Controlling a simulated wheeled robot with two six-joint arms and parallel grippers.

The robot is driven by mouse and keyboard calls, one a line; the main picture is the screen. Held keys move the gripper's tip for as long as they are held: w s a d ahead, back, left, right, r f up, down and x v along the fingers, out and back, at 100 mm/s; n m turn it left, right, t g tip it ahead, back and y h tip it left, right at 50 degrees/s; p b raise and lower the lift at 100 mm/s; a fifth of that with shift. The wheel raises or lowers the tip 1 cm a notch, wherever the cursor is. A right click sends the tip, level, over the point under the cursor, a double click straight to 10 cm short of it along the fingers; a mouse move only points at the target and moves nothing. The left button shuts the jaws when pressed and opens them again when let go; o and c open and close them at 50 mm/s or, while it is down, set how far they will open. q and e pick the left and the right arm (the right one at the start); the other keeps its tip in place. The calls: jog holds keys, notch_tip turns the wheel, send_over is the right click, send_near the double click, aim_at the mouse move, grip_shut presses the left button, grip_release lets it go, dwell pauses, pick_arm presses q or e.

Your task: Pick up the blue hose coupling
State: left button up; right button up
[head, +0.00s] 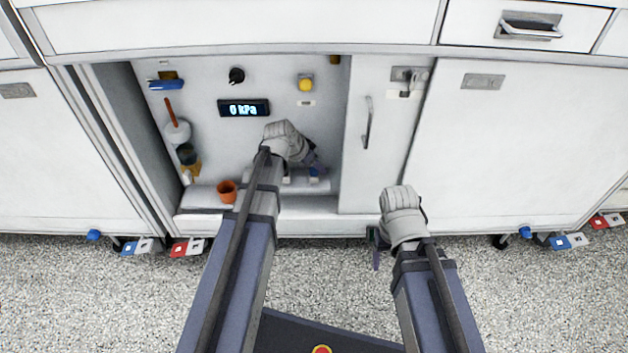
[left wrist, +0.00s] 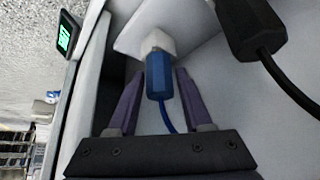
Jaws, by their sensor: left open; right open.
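The blue hose coupling (left wrist: 159,77) shows in the left wrist view, plugged into a white hexagonal fitting (left wrist: 157,43) on a pale panel. A thin blue hose runs from its lower end. My left gripper (left wrist: 158,88) is open, with its purple fingers on either side of the coupling and a gap visible on each side. In the head view my left gripper (head: 316,164) is inside the open cabinet bay, largely hidden by my wrist. A small blue part (head: 314,175) shows just below it. My right gripper (head: 376,242) is open and empty in front of the cabinet, above the floor.
A black coupling (left wrist: 249,25) with a black hose is close to the right in the left wrist view. The bay holds a display reading 0 kPa (head: 244,108), an orange pot (head: 227,191) and a yellow button (head: 305,85). A handled door (head: 382,150) borders the bay's right.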

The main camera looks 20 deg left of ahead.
pick_arm(q)
jog(key=shift+b+x, duration=0.55)
jog(key=shift+x, duration=0.7)
jog(key=shift+r, duration=0.1)
grip_shut()
